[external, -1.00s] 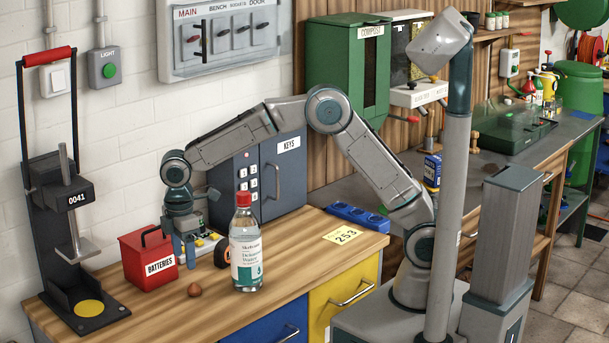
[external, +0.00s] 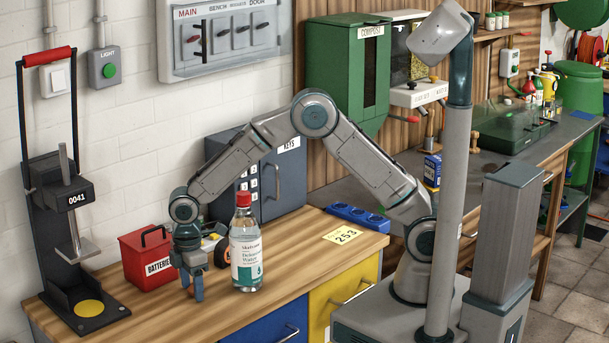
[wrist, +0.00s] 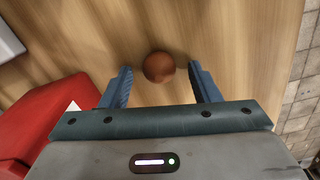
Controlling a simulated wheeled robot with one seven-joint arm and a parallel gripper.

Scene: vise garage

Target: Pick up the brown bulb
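The brown bulb (wrist: 159,67) lies on the wooden bench top and shows in the wrist view between the tips of my two blue fingers. My gripper (wrist: 160,82) is open, with a gap between each finger and the bulb. In the external view my gripper (external: 192,290) points down at the bench, between the red batteries box and the clear bottle. The bulb is hidden behind my fingers there.
The red batteries box (external: 146,262) stands close on the left of my gripper. The clear bottle with a red cap (external: 246,250) stands close on the right. A black press-like stand (external: 62,210) is at the far left. The bench (external: 225,310) is bare in front.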

